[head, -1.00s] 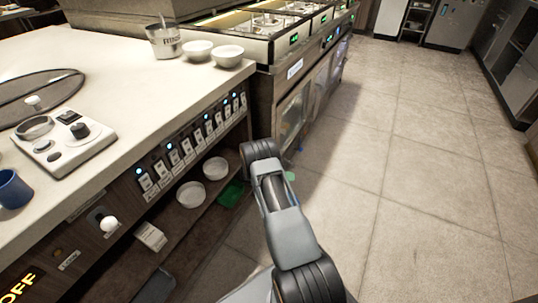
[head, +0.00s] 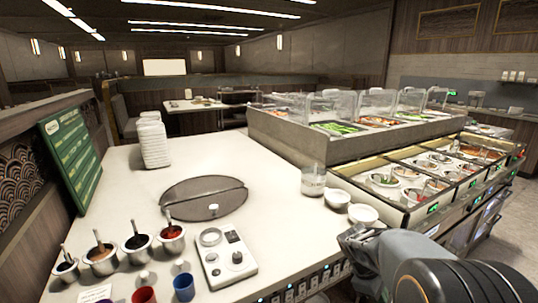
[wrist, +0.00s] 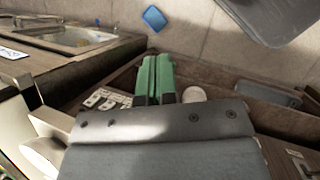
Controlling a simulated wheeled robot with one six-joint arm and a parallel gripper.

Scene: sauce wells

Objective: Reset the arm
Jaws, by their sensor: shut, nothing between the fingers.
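My arm (head: 395,260) reaches in from the lower right of the head view, beside the counter's front edge. My gripper's fingers do not show clearly there. In the wrist view my gripper (wrist: 158,60) has two green fingers lying side by side, shut with nothing between them. Beyond the fingers, a white bowl (wrist: 194,93) shows on what looks like the shelf under the counter, with a row of switches (wrist: 105,100) to the left.
The white counter (head: 120,190) holds several sauce pots (head: 137,248), a control box (head: 227,258), a round grill plate (head: 204,205), a rinse container (head: 313,180) and two white bowls (head: 350,207). A food bar (head: 300,140) stands behind. A blue item (wrist: 154,18) lies on the floor.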

